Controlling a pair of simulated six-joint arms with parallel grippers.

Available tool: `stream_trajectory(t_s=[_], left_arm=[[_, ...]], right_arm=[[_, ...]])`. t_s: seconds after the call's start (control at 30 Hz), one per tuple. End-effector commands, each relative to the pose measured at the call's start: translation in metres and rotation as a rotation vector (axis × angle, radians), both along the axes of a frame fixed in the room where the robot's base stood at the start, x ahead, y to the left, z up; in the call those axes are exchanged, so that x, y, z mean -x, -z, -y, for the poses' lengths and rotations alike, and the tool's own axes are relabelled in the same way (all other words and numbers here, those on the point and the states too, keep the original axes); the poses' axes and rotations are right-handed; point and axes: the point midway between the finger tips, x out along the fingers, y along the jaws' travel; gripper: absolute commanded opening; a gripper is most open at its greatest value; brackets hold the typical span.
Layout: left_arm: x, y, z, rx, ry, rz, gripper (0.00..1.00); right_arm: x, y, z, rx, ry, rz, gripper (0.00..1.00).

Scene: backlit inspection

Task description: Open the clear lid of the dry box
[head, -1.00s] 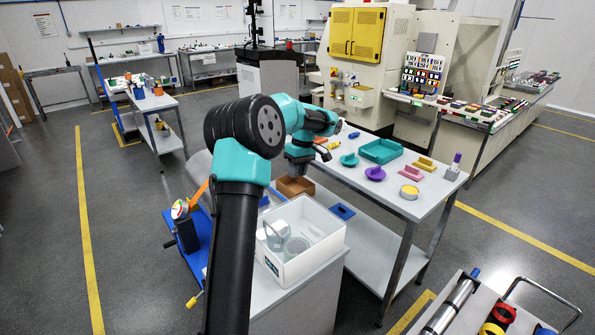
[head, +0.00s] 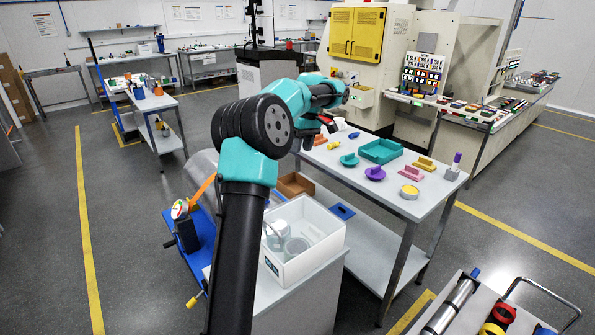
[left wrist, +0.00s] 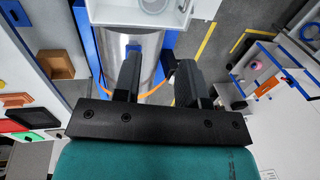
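A white open-topped box (head: 318,258) with a small dark label stands on the grey bench in the head view. Round clear and whitish pieces (head: 296,246) show inside it. I cannot tell whether this is the dry box or whether any clear part is its lid. My right gripper is not in view.
A brown tray (head: 294,186) lies just behind the box. The long table holds a teal tray (head: 381,150), a purple dish (head: 375,173) and several small parts. A dial gauge (head: 180,209) stands on a blue base at the left. A cart sits at the lower right.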

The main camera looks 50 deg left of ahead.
Motion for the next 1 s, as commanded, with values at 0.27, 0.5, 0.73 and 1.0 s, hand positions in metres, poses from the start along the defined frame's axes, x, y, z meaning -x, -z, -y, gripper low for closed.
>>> stream_trajectory(t_s=[0.27,0.5,0.73,1.0], left_arm=[[-0.010,-0.043,0.001,-0.001,0.000,0.002,0.38],[-0.016,-0.071,0.001,0.000,-0.001,0.001,0.38],[-0.017,-0.082,0.001,0.001,0.001,0.000,0.38],[-0.017,-0.083,0.001,0.001,0.000,0.000,0.38]], right_arm=[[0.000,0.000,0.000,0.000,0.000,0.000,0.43],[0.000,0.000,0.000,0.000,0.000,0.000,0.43],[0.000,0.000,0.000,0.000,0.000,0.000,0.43],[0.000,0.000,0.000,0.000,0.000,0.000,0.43]])
